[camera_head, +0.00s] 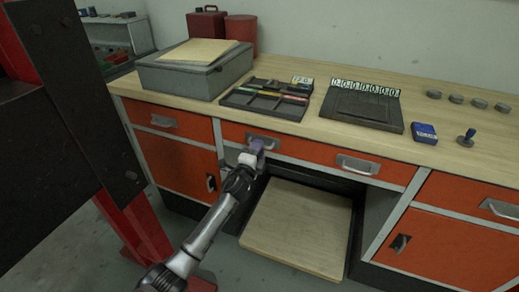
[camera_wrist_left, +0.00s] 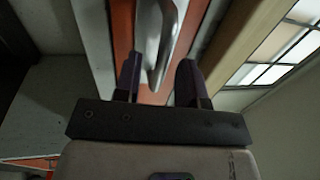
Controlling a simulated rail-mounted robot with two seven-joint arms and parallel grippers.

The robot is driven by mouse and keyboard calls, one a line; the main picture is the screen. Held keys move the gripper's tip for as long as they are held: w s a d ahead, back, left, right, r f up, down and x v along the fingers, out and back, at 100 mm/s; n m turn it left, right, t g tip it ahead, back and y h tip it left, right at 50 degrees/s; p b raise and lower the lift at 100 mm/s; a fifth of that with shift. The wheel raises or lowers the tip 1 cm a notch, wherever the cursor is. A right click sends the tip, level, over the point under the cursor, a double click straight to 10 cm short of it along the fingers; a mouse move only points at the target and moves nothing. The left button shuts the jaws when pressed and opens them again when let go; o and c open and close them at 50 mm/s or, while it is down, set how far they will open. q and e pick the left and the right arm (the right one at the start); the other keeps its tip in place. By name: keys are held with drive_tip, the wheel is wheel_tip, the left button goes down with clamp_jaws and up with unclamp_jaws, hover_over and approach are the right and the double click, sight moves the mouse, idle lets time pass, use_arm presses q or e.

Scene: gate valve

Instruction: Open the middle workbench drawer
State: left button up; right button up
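The middle workbench drawer (camera_head: 310,151) has a wide orange front with two metal handles, a left one (camera_head: 264,138) and a right one (camera_head: 357,165). Its front looks flush with the bench, so it appears closed. My left gripper (camera_head: 257,147) is at the left handle and partly covers it. In the left wrist view, the two dark fingers of the left gripper (camera_wrist_left: 158,82) stand apart on either side of the metal handle (camera_wrist_left: 156,45). Gaps show beside the handle, and I cannot tell whether either finger touches it. My right gripper is not in view.
Below the drawer is an open bay with a wooden board (camera_head: 298,226) low down. Orange drawers and cupboards flank it. The wooden benchtop (camera_head: 300,128) carries a grey box (camera_head: 190,75), a sectioned tray (camera_head: 265,101) and a dark panel (camera_head: 362,106). A red post stands at left.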

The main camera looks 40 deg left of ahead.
use_arm(q)
drive_tip(key=shift+x, duration=0.95)
drive_tip(key=shift+c, duration=0.5)
clamp_jaws()
